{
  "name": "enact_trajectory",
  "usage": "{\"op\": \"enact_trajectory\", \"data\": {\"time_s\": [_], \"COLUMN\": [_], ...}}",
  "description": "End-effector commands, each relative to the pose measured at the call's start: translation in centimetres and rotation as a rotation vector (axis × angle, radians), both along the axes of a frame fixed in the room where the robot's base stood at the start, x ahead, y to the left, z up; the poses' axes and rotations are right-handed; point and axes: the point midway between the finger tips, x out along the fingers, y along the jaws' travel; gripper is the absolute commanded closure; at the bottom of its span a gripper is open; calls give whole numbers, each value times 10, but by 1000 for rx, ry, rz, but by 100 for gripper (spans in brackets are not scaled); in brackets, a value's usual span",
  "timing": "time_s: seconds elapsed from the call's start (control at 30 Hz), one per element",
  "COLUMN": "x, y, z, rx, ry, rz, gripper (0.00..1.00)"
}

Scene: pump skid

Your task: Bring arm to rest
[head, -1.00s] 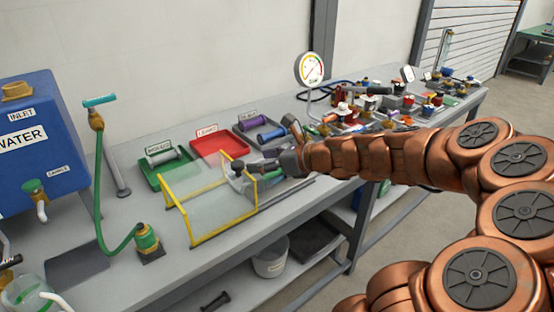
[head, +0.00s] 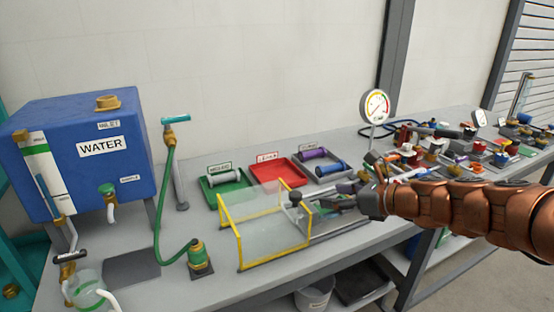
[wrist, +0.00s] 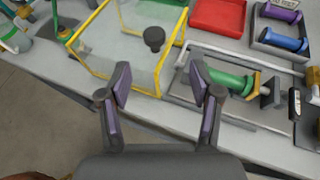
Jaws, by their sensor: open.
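My gripper (wrist: 160,85) is open and empty in the wrist view, its two fingers spread apart over the front edge of the bench. In the head view my gripper (head: 345,197) is at the end of my copper arm, beside the right end of the yellow-framed clear guard (head: 262,240). The guard also shows in the wrist view (wrist: 130,40), with a dark round knob (wrist: 154,38) near it. A green cylinder (wrist: 232,80) lies in a fixture beyond the right finger; it appears apart from the fingers. My fingers partly hide that fixture in the head view.
A blue water tank (head: 85,150) and a green hose (head: 168,200) stand at the left. Green (head: 215,195), red (head: 262,178) and grey trays lie behind the guard. A pressure gauge (head: 375,105) and several fittings crowd the right. Open floor (wrist: 50,130) lies before the bench.

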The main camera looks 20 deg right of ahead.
Motion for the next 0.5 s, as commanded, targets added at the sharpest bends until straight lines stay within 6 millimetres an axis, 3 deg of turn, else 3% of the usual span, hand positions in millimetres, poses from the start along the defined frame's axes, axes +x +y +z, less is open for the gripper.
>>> {"op": "enact_trajectory", "data": {"time_s": [0.17,0.27,0.37,0.5], "x": [-2,-11,-32,-77], "y": [17,53,103,160], "z": [0,-3,-10,-28], "rx": [-53,-175,-360,-617], "ry": [-4,-17,-48,-104], "rz": [60,202,428,781], "gripper": [36,36,36,36]}}
